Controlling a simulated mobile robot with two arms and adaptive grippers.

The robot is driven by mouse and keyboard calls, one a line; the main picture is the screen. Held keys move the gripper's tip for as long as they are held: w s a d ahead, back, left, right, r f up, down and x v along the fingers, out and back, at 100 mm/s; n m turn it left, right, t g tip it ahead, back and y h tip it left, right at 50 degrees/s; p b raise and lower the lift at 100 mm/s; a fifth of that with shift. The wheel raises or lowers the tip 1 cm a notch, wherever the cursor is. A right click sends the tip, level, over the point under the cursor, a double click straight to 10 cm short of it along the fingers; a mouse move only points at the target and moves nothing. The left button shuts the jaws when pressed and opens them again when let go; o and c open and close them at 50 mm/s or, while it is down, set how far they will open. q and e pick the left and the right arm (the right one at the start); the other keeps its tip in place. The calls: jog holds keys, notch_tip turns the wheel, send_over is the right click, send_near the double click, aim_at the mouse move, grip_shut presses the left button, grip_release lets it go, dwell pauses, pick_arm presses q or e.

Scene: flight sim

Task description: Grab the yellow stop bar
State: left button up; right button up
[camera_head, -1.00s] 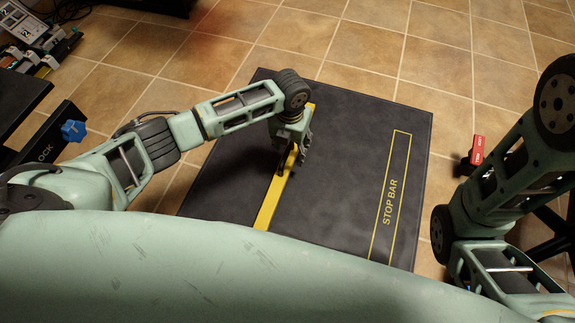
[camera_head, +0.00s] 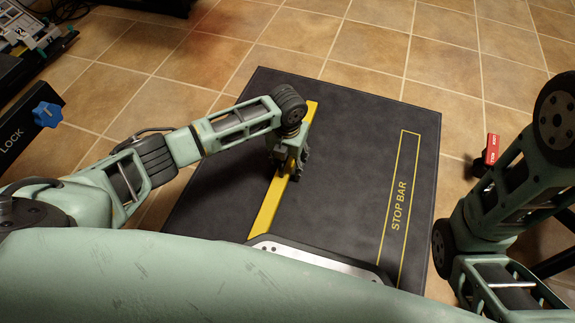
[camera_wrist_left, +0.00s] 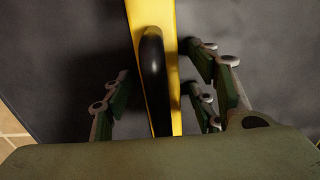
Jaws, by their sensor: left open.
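The yellow stop bar (camera_head: 268,207) lies on the dark mat (camera_head: 340,130), left of its middle. My left gripper (camera_head: 287,172) is over the bar, pointing down, and hides part of it. In the left wrist view the yellow bar (camera_wrist_left: 134,12) runs up the picture with a black handle (camera_wrist_left: 154,75) along it. The fingers of my left gripper (camera_wrist_left: 163,98) are open, on either side of the handle and apart from it. My right arm shows at the right edge of the head view, but its gripper is out of frame.
A yellow outline marked STOP BAR (camera_head: 399,205) is on the mat's right side. A red tag (camera_head: 492,149) is beyond the mat's right edge. A blue knob (camera_head: 47,114) on a panel marked LOCK is at left. Tiled floor surrounds the mat.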

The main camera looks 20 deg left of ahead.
pick_arm(q)
grip_shut()
dwell(0.4)
jog(key=shift+w+r, duration=0.1)
dwell(0.3)
